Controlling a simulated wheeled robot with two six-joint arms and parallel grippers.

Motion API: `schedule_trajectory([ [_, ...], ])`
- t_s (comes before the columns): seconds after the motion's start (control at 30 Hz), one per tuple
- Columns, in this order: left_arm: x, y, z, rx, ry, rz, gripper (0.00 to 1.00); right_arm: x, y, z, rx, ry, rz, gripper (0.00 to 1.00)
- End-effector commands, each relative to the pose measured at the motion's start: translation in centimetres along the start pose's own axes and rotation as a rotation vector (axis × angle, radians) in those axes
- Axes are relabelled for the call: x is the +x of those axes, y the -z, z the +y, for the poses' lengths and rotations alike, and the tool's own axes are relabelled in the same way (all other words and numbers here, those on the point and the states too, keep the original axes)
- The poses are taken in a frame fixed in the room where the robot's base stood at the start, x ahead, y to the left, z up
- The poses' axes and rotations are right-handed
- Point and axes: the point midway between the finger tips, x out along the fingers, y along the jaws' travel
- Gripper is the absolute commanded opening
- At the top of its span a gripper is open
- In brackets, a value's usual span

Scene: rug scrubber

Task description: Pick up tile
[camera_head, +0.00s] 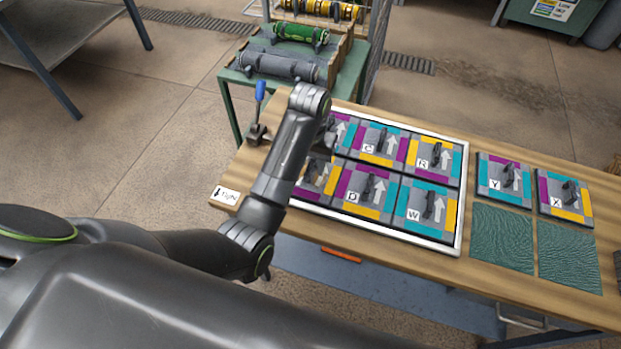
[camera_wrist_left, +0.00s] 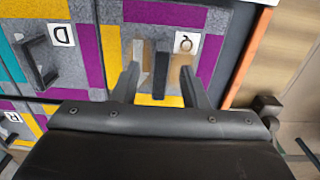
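The framed tray (camera_head: 459,205) on the table holds several patterned tiles with black handles and white arrows. They include tile C (camera_head: 373,160), tile R (camera_head: 412,145), tile D (camera_head: 345,185) and tile W (camera_head: 413,200). The tile at the tray's front left (camera_head: 305,193) is partly hidden by my left arm. The left wrist view shows its letter, which looks like Q (camera_wrist_left: 185,42). My left gripper (camera_wrist_left: 160,78) is open over this tile, with one finger on each side of its black handle (camera_wrist_left: 161,75). Contact with the handle cannot be told. My right gripper is out of view.
Tile Y (camera_head: 490,185) and tile X (camera_head: 550,200) lie right of the tray, behind two green textured squares (camera_head: 502,238) (camera_head: 568,262). A blue-handled tool (camera_head: 260,92) stands at the table's left corner. A green cart (camera_head: 350,80) with rolls stands behind.

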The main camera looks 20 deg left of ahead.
Motion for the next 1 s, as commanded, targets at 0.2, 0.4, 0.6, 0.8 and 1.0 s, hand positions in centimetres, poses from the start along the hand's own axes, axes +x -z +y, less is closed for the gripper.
schedule_trajectory([
  [0.2,1.83,0.02,-0.04,0.0,0.001,0.001,0.4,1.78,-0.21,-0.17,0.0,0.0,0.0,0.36],
  [0.4,1.68,0.02,-0.05,0.0,0.001,0.0,0.4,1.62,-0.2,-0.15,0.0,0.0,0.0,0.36],
  [0.6,1.68,0.03,-0.06,0.0,0.001,0.0,0.16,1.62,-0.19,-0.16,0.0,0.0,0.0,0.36],
  [0.8,1.68,0.03,-0.05,0.0,0.001,0.0,0.0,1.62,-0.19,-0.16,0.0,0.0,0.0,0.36],
  [1.0,1.66,0.04,-0.05,0.0,0.001,0.001,0.0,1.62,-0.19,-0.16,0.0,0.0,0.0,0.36],
])
